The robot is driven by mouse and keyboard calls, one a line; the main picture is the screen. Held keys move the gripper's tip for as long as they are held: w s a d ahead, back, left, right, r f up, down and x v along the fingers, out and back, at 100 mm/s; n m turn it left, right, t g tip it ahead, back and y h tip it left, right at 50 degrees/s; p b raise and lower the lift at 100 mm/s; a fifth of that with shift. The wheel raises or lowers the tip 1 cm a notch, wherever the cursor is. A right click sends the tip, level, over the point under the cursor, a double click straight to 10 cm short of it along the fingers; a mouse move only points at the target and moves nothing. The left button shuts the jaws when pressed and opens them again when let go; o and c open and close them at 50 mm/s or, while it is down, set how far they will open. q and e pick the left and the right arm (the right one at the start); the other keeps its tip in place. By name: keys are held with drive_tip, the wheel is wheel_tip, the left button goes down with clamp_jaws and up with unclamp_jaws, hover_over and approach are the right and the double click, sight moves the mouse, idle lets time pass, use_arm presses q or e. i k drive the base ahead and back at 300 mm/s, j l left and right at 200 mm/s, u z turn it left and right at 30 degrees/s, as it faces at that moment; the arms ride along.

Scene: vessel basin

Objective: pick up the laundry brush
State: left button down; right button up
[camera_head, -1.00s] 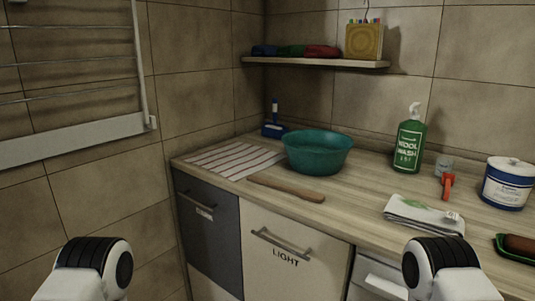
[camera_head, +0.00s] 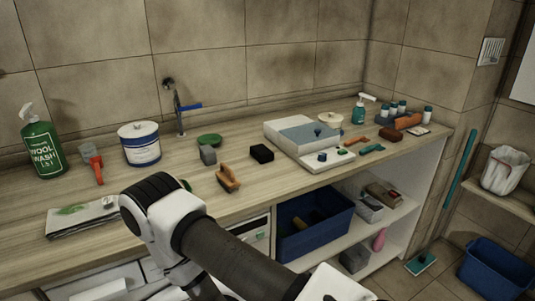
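A brown wooden brush-like thing (camera_head: 228,179) with a raised grip lies on the counter (camera_head: 290,187), just right of my arm's elbow. It looks like the laundry brush, but its underside is too small to make out. One of my arms crosses the lower middle of the view and covers part of the counter's front edge and a small green thing behind it. Neither gripper shows in this view.
A grey block (camera_head: 208,155), a black block (camera_head: 262,153) and a green dish (camera_head: 209,140) stand close to the brush. Left are a white tub (camera_head: 140,145), a wool wash bottle (camera_head: 42,148) and a folded cloth (camera_head: 80,219). A white tray (camera_head: 325,163) stands right.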

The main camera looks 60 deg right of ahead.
sight(226, 176)
drive_tip(key=l+z, duration=0.1)
drive_tip(key=z, duration=0.85)
drive_tip(key=l+z, duration=0.15)
drive_tip(key=z, duration=0.3)
